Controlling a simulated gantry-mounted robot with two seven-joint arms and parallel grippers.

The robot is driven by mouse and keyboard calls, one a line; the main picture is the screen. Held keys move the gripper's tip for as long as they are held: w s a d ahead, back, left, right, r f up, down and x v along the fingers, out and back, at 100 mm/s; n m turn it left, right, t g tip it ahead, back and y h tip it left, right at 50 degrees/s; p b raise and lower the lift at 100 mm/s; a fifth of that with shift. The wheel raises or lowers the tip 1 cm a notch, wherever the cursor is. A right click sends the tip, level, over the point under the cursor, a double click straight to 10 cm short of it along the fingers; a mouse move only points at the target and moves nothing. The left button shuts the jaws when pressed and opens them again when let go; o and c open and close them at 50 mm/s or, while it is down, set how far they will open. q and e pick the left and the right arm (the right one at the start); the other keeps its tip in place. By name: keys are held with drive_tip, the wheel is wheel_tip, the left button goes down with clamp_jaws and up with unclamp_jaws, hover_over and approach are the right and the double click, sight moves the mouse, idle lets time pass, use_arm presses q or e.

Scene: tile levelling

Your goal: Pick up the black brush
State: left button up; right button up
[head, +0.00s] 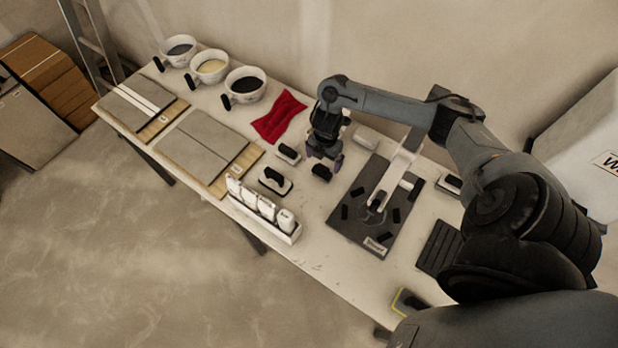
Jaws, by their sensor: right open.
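My right gripper (325,160) points down over the middle of the table, with its jaws open. A small black block-like thing (321,173) lies on the table right below and in front of its fingertips; it may be the black brush, but its bristles cannot be made out. Two similar black-topped pieces with pale bases, one at the back (288,153) and one nearer the front (275,181), lie to the left of the gripper. I cannot tell whether fingers and black block touch. My left gripper is not in view.
A red cloth (279,117) and several white cups lie further left. Tile boards (195,146) rest at the left front. A white rack (262,212) stands at the front edge. A dark board (366,234) with a pale upright stand is to the right.

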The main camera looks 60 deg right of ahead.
sight(324, 168)
drive_tip(key=f, duration=0.3)
drive_tip(key=shift+s+f, duration=0.3)
drive_tip(key=shift+w+f+b, duration=0.15)
drive_tip(key=shift+f+b, duration=0.2)
drive_tip(key=shift+f, duration=0.3)
drive_tip(key=shift+w+f+b, duration=0.2)
drive_tip(key=shift+f+b, duration=0.2)
drive_tip(key=shift+f, duration=1.85)
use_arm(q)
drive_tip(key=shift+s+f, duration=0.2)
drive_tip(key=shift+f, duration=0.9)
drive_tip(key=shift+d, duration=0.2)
use_arm(e)
drive_tip(key=c, duration=0.9)
